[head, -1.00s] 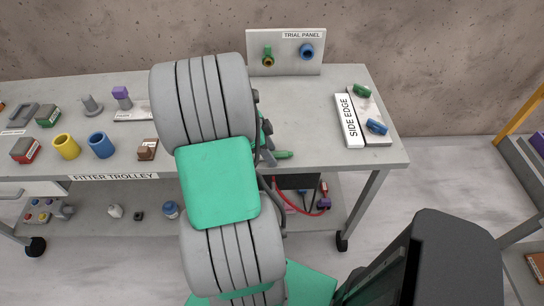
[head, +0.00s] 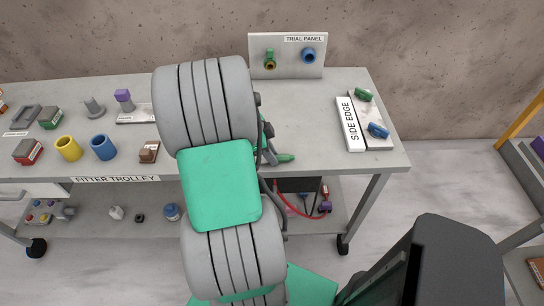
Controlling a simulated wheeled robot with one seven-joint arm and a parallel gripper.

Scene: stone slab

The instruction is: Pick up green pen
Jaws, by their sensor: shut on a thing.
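The green pen (head: 286,158) shows as a short green piece sticking out to the right of my gripper, close over the top of the grey trolley (head: 318,152). My gripper (head: 269,156) is mostly hidden behind my own arm; only its grey edge shows. It is shut on the green pen. The rest of the pen is hidden, and I cannot tell whether it touches the tabletop.
A trial panel (head: 287,68) stands at the back with green and blue fittings. A side edge strip (head: 350,124) and a plate with green (head: 365,95) and blue (head: 379,130) pieces lie right. Yellow (head: 68,148) and blue (head: 103,146) cups stand left.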

